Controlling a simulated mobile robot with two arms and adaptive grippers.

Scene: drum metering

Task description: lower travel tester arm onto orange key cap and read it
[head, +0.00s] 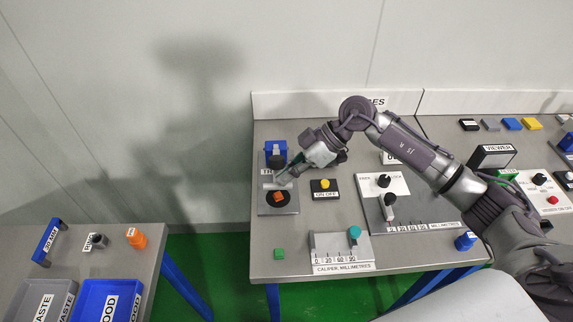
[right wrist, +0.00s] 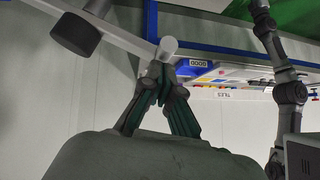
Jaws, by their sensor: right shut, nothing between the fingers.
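The travel tester (head: 292,208) is a grey plate at the left of the bench, with a blue block (head: 275,147) and a black knob at its back. The orange key cap (head: 279,197) sits on a dark round seat at its front. A pale tester arm (head: 268,185) lies just behind the cap; I cannot tell its height. My right gripper (head: 284,179) is shut and empty beside this arm. In the right wrist view the closed fingertips (right wrist: 168,72) are close to a pale rod end (right wrist: 168,44); contact is unclear. My left gripper is out of view.
A yellow ON/OFF button (head: 325,184) stands right of the tester. A caliper (head: 341,252), a green block (head: 279,253) and a dial panel (head: 384,182) are nearby. A lower side table holds a blue GOOD bin (head: 84,297) and a grey WASTE bin.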

